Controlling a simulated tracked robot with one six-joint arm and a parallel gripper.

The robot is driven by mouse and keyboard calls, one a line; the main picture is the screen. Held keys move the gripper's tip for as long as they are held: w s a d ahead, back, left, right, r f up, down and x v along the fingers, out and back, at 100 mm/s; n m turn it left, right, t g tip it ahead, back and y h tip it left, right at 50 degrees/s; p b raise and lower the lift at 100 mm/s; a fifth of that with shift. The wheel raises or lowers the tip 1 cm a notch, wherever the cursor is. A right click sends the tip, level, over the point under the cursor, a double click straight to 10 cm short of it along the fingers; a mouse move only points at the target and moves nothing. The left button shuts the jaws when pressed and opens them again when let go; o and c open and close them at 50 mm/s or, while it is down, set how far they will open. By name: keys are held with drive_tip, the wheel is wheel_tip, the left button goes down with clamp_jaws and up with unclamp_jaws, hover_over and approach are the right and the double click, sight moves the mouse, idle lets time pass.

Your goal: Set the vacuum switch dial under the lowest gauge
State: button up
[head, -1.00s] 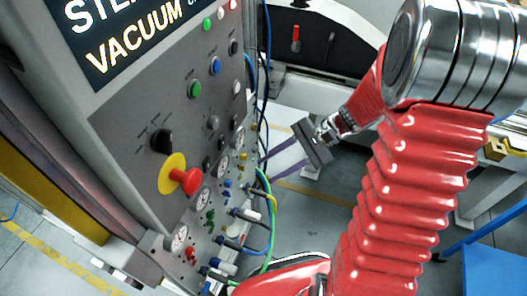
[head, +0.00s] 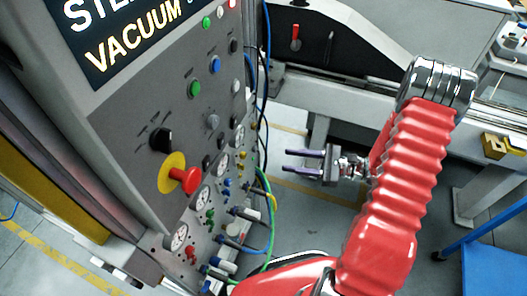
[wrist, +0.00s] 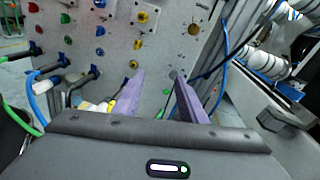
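A grey control panel (head: 125,120) stands at the left in the head view. Its round white gauges run in a slanting row; the lowest in the picture is a gauge (head: 179,237). A small red knob (head: 191,252) sits just below that gauge. Green, blue and yellow knobs sit beside the other gauges. Which knob is the vacuum switch dial I cannot tell. My gripper (head: 288,160) is open and empty, right of the panel and apart from it, its purple fingers pointing left. In the wrist view the open fingers (wrist: 157,76) point at the panel face, which shows several coloured knobs.
A red emergency button (head: 184,179) on a yellow disc juts from the panel. Hoses, including a green hose (head: 270,215), loop out of its lower right edge. A blue table (head: 495,270) is at the lower right. Open floor lies below my gripper.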

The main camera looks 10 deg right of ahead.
sight(256, 150)
drive_tip(key=d+f+m+t, duration=0.1)
drive_tip(key=d+f+m, duration=0.1)
drive_tip(key=d+f+t, duration=0.1)
drive_tip(key=shift+w+f+m+t, duration=0.2)
drive_tip(key=shift+w+m+t, duration=0.1)
drive_tip(key=shift+m, duration=0.1)
drive_tip(key=x, duration=1.4)
drive_tip(key=shift+d+f, duration=0.1)
drive_tip(key=shift+f, duration=0.1)
clamp_jaws()
drive_tip(key=shift+d, duration=0.2)
drive_tip(key=shift+a, duration=0.15)
